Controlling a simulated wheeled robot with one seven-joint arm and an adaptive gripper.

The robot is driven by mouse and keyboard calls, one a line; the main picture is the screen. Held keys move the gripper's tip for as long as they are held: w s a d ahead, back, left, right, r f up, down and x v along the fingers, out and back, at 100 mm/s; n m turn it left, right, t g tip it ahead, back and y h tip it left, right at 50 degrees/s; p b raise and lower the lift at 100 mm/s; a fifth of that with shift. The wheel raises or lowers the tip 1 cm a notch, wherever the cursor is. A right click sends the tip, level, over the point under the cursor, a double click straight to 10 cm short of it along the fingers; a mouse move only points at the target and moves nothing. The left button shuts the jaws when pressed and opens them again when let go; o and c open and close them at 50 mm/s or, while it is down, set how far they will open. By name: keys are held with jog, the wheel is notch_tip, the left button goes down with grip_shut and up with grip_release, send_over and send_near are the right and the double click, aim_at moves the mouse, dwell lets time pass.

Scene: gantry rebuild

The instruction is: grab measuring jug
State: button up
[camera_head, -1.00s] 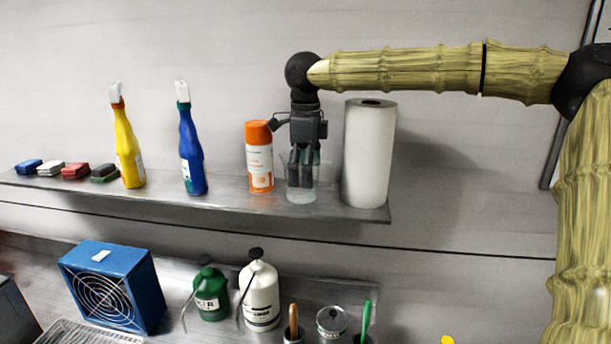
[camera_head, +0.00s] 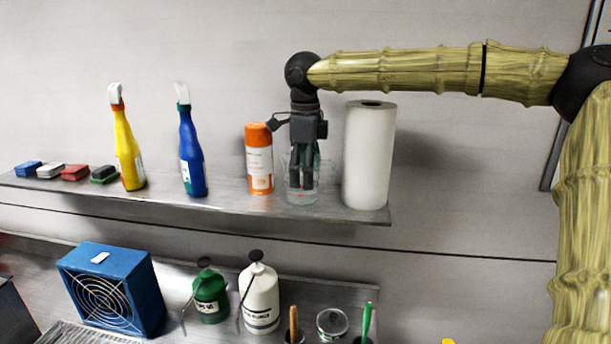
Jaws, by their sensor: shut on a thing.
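The measuring jug (camera_head: 302,196) is a clear, see-through vessel standing on the upper metal shelf, between the orange-capped can and the paper roll. My gripper (camera_head: 301,186) points straight down at it from above, with its dark fingers overlapping the jug. The fingers are shut on the jug. The jug's outline is faint, and its upper part is partly hidden by the fingers, so the exact grip point is hard to see.
An orange-capped can (camera_head: 259,160) stands close on the left and a white paper roll (camera_head: 368,156) close on the right. Blue (camera_head: 191,150) and yellow (camera_head: 127,150) spray bottles stand further left. The shelf (camera_head: 225,196) ends just right of the roll.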

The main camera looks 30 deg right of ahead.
jog(key=shift+r+b, duration=0.9)
jog(key=shift+r, duration=0.5)
jog(key=shift+s+a+r, duration=0.1)
jog(key=shift+s, duration=0.3)
jog(key=s+a+r+b, duration=0.1)
jog(key=s+a+b, duration=0.2)
jog(key=s, duration=1.1)
jog(key=shift+s+r+b, duration=0.3)
jog(key=shift+s+b, duration=0.1)
jog(key=shift+b, duration=1.1)
